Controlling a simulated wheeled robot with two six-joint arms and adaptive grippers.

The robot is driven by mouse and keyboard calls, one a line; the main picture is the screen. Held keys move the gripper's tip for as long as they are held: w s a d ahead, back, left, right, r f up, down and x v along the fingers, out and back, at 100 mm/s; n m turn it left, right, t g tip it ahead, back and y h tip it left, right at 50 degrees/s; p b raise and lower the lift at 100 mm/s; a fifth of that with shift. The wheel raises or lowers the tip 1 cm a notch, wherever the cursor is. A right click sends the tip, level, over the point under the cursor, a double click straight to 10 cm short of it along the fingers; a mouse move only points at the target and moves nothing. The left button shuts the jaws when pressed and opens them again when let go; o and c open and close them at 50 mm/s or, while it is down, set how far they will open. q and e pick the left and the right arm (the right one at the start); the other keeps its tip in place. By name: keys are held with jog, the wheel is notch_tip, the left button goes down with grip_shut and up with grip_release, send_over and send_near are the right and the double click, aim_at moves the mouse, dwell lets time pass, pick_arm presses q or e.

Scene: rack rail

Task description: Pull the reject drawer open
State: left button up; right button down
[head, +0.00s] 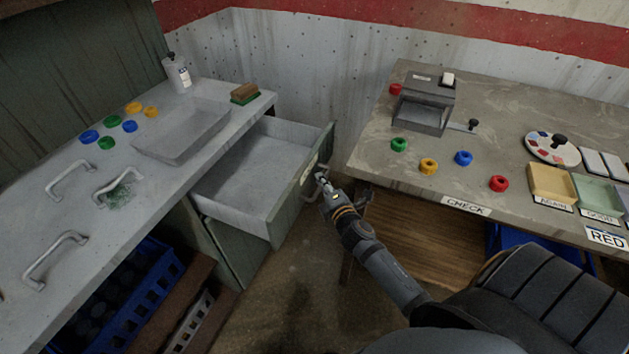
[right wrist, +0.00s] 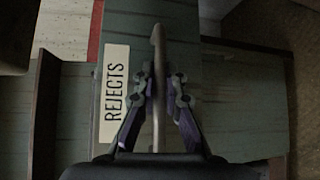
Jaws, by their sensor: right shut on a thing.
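The reject drawer (head: 240,183) stands pulled out from the left bench in the head view, its inside showing empty. Its green front carries a REJECTS label (right wrist: 115,93) in the right wrist view. The drawer's bar handle (right wrist: 158,85) runs between the fingers of my right gripper (right wrist: 158,95), which is shut on it. In the head view my right gripper (head: 324,188) is at the drawer front, and its arm comes from the lower right. My left gripper is not in view.
The left bench (head: 200,115) holds a grey tray (head: 182,132), coloured rings, a bottle (head: 177,73), a brush (head: 244,93) and loose handles. The right bench (head: 470,190) stands close to the drawer front, with a narrow floor gap between. A blue crate (head: 140,300) sits under the left bench.

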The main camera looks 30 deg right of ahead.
jog(key=shift+s+d, duration=0.15)
jog(key=shift+s, duration=0.1)
jog(key=c, duration=1.4)
grip_release()
jog(key=s+a+r, duration=0.1)
jog(key=s, duration=1)
jog(key=shift+s+a+r, duration=0.3)
jog(key=shift+s+r, duration=0.05)
jog(key=shift+r, duration=0.05)
